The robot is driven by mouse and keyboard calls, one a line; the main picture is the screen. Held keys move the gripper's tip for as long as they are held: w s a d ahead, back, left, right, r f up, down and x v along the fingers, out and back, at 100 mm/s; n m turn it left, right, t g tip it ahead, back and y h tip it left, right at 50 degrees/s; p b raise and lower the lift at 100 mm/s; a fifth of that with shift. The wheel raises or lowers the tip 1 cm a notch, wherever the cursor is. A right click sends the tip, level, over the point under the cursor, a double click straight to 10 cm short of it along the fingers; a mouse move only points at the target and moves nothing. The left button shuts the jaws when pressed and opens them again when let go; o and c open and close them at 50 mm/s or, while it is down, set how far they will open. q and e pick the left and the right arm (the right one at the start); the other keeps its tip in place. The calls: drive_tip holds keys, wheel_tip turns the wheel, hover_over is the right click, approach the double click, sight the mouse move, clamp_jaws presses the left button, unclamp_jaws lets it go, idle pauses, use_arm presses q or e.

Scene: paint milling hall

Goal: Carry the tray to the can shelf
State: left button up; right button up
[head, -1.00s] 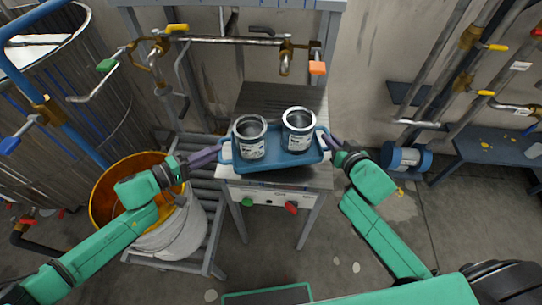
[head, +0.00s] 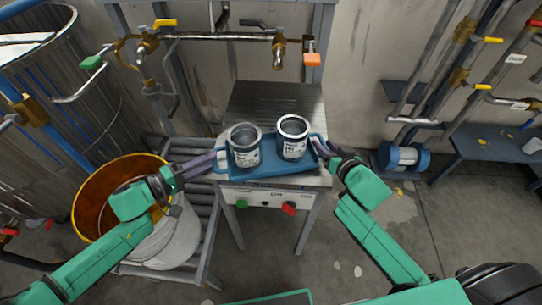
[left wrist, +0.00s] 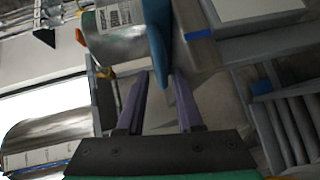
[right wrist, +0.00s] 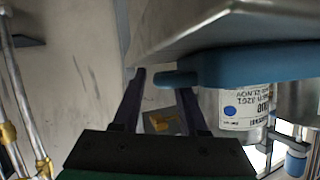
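The blue tray (head: 270,170) carries two open metal cans, a left can (head: 245,152) and a right can (head: 292,140). It lies near the front edge of the steel-topped stand (head: 275,100). My left gripper (head: 212,163) is at the tray's left handle; its fingers are apart, with the tray's blue edge (left wrist: 160,40) between or just beyond the tips in the left wrist view. My right gripper (head: 319,147) is at the right handle (right wrist: 175,80); its fingers are apart and a gap shows beside the handle. I cannot identify the can shelf.
Pipes with valves (head: 312,60) run behind the stand. An orange-rimmed bucket (head: 120,165) stands on a roller rack (head: 205,225) at left, near my left arm. A blue bench (head: 490,145) stands at right. Floor is clear to the right of the stand.

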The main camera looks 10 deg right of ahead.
drive_tip(key=shift+d+r, duration=0.1)
use_arm(q)
drive_tip(key=shift+r, duration=0.1)
use_arm(e)
drive_tip(key=shift+r, duration=0.1)
wheel_tip(320, 180, up, 10)
drive_tip(key=p, duration=1)
use_arm(q)
wheel_tip(320, 180, up, 10)
drive_tip(key=shift+f, duration=0.25)
use_arm(e)
drive_tip(key=shift+f, duration=0.3)
drive_tip(key=o, duration=0.8)
